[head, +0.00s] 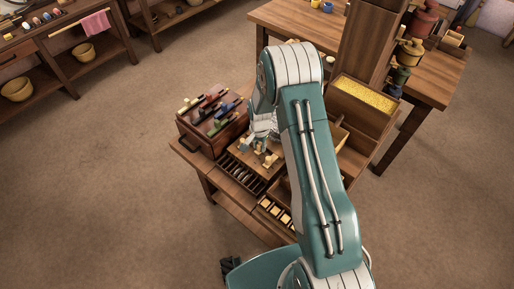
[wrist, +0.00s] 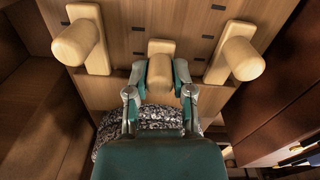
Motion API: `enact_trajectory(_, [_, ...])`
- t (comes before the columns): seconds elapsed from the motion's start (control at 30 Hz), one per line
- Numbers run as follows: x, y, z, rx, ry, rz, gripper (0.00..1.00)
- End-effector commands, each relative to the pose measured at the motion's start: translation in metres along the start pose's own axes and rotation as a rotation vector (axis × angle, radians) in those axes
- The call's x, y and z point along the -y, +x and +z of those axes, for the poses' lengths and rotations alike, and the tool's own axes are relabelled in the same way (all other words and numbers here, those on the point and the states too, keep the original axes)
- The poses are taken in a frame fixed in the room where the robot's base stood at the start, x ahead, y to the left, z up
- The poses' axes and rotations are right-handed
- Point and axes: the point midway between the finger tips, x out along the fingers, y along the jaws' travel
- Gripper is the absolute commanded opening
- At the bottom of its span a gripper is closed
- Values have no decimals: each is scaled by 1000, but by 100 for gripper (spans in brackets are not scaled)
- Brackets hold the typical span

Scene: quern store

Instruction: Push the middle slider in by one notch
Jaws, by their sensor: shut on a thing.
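Three sliders with pale wooden knobs sit side by side on a brown wooden board (wrist: 178,15) with dark notch marks. In the wrist view, the middle slider (wrist: 160,48) is between my gripper's (wrist: 160,78) two fingers, which are shut on its knob. The left slider (wrist: 78,42) and the right slider (wrist: 240,58) stand free on either side. The middle slider's backing plate ends lower in the picture than the other two. In the head view, the board lies on the table, and my arm partly hides it and the gripper.
A dark red-brown box (head: 213,123) with colored-handled pieces stands left of the board. A bin of yellow grain (head: 362,97) stands right, beyond my arm. Grey speckled material (wrist: 150,116) shows below the board in the wrist view. Open floor (head: 110,170) lies to the left.

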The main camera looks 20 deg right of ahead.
Motion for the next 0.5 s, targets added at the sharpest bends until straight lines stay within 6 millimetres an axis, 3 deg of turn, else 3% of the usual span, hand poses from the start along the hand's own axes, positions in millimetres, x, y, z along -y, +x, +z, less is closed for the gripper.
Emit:
enact_trajectory(0.07, [1, 0, -3, -8, 1, -7, 0])
enact_trajectory(0.1, [1, -1, -3, -8, 1, -7, 35])
enact_trajectory(0.17, [1, -1, -4, -9, 1, -8, 62])
enact_trajectory(0.2, [1, -1, -3, -8, 1, -8, 65])
enact_trajectory(0.5, [0, -1, -2, -6, 1, -5, 65])
